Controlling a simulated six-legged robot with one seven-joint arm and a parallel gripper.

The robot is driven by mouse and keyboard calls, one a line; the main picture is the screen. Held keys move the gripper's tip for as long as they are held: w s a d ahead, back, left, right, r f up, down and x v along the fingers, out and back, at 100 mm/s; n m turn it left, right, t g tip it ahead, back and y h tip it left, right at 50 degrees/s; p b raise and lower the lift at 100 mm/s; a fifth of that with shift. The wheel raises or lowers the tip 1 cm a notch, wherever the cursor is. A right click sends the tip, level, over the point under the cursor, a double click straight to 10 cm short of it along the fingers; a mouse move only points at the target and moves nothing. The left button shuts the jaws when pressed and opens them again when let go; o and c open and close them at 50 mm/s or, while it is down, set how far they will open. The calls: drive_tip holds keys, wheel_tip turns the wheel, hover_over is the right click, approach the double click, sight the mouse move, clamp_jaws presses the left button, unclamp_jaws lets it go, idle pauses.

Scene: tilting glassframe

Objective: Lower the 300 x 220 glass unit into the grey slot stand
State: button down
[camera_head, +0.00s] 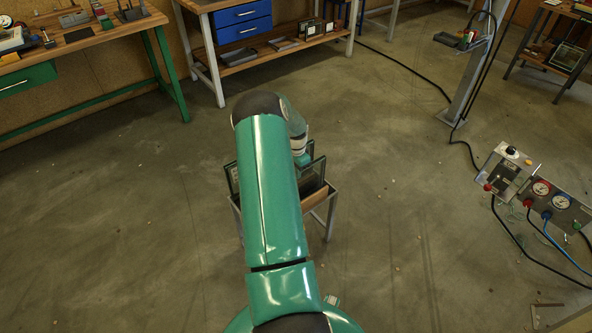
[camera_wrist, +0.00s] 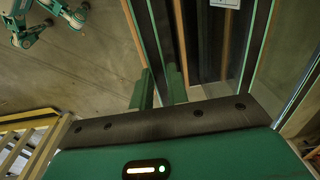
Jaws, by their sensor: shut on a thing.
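In the wrist view my gripper (camera_wrist: 160,90) has its two green fingers closed on the upper edge of a dark-edged glass unit (camera_wrist: 150,35), which runs away from me between them. Beside it on the right are more glass panes (camera_wrist: 255,60) and a wooden strip (camera_wrist: 178,40). In the head view the grey slot stand (camera_head: 330,210) stands on the floor, with glass units (camera_head: 312,175) upright in or over it. My green arm covers the middle of the stand. The lower edge of the held glass and the slot under it are hidden, so I cannot tell how deep it sits.
A bench with blue drawers (camera_head: 240,22) stands behind, and a wooden bench with green legs (camera_head: 85,45) is at the back left. A control box (camera_head: 508,168) and gauges with hoses are at the right. A post (camera_head: 478,70) stands at the back right. Floor around the stand is clear.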

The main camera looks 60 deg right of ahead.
drive_tip(key=c, duration=1.3)
unclamp_jaws()
drive_tip(key=shift+r, duration=0.1)
wheel_tip(320, 180, up, 14)
drive_tip(key=shift+f, duration=0.15)
